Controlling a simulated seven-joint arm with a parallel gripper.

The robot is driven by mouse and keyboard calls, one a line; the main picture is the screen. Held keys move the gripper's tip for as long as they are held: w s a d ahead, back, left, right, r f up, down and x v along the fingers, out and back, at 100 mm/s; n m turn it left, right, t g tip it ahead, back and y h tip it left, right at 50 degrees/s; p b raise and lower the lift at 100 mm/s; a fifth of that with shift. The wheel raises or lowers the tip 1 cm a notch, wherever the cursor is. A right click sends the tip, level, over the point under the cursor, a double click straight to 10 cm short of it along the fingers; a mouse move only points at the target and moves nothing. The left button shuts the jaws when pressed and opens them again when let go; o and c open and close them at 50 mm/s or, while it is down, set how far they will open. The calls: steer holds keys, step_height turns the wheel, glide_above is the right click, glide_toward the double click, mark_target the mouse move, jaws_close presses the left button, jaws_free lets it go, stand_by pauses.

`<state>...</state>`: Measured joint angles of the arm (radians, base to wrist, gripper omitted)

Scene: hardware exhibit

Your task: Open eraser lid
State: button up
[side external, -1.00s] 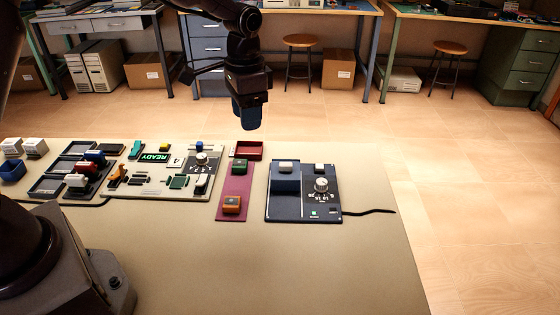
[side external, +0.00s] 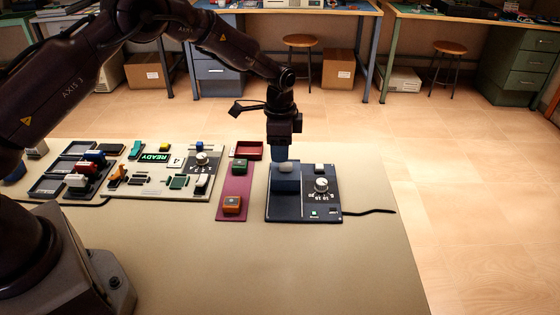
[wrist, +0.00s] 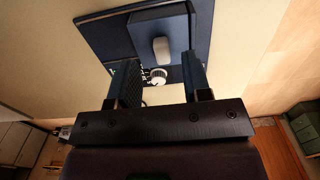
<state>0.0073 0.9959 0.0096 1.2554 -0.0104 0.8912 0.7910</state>
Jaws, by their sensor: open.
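A dark blue box (side external: 286,185) with a pale handle (side external: 286,168) on top sits on the left part of a navy panel (side external: 305,208). This may be the eraser and its lid; no label is readable. It looks closed. My gripper (side external: 282,158) is above and just behind the box, pointing down. In the wrist view my gripper (wrist: 160,75) is open, its two fingers apart with nothing held. The pale handle (wrist: 162,48) and the box top (wrist: 150,25) show beyond the fingertips. Contact with the handle cannot be told.
A maroon strip (side external: 234,192) with green and orange blocks lies to the left, beside a red tray (side external: 248,150). A cream control board (side external: 150,187) is further left. Bare table lies in front.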

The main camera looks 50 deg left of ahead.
mark_target(286, 173)
steer(key=shift+f, duration=2.25)
steer(key=shift+c, duration=0.3)
jaws_close()
